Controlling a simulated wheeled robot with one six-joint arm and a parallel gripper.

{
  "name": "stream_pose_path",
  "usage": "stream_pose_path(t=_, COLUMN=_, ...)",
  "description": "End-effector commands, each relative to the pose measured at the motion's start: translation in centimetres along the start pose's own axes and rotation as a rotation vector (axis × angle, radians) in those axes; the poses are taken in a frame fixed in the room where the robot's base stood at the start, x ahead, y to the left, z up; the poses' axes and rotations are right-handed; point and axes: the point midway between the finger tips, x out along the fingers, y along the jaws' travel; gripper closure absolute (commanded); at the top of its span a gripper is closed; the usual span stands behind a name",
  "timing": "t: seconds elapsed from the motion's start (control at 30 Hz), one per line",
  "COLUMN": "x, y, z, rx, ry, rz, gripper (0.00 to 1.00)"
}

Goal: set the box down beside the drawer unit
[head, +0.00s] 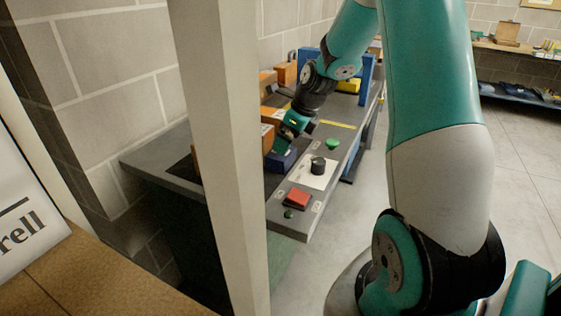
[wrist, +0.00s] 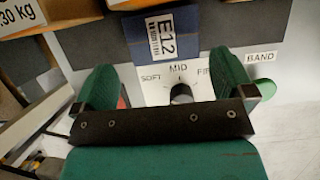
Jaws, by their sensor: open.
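My gripper (head: 285,147) is over the bench beside a small dark blue box (head: 281,160). In the wrist view my gripper (wrist: 168,92) has its two green fingers spread wide with nothing held between them. The blue box, with a white E12 label, also shows in the wrist view (wrist: 186,22), beyond the fingers. Orange-brown boxes (head: 267,138) stand along the bench's wall side. I cannot pick out a drawer unit for certain in either view.
The grey bench (head: 290,218) carries a white panel with a black knob (head: 318,165), a red button (head: 298,197) and a green button (head: 333,144). A pale post (head: 222,150) hides part of the bench. Open floor (head: 520,150) lies to the right.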

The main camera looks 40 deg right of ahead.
Motion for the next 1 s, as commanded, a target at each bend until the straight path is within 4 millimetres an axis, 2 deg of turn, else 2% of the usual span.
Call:
stream_pose_path(t=0.1, x=1.5, y=0.0, z=0.0, rx=0.000, ry=0.000, rz=0.000, gripper=0.00)
stream_pose_path(t=0.27, x=2.5, y=-0.1, z=0.0, rx=0.001, ry=0.000, rz=-0.001, gripper=0.00)
stream_pose_path(t=0.53, x=6.5, y=-0.2, z=-0.2, rx=0.000, ry=0.001, rz=0.000, gripper=0.00)
stream_pose_path(t=0.67, x=7.2, y=-0.2, z=-0.1, rx=0.000, ry=0.000, rz=-0.001, gripper=0.00)
stream_pose_path(t=0.87, x=7.1, y=-0.3, z=-0.1, rx=0.000, ry=-0.001, rz=-0.002, gripper=0.00)
stream_pose_path(t=1.0, x=7.1, y=-0.3, z=-0.1, rx=0.000, ry=-0.001, rz=-0.002, gripper=0.32)
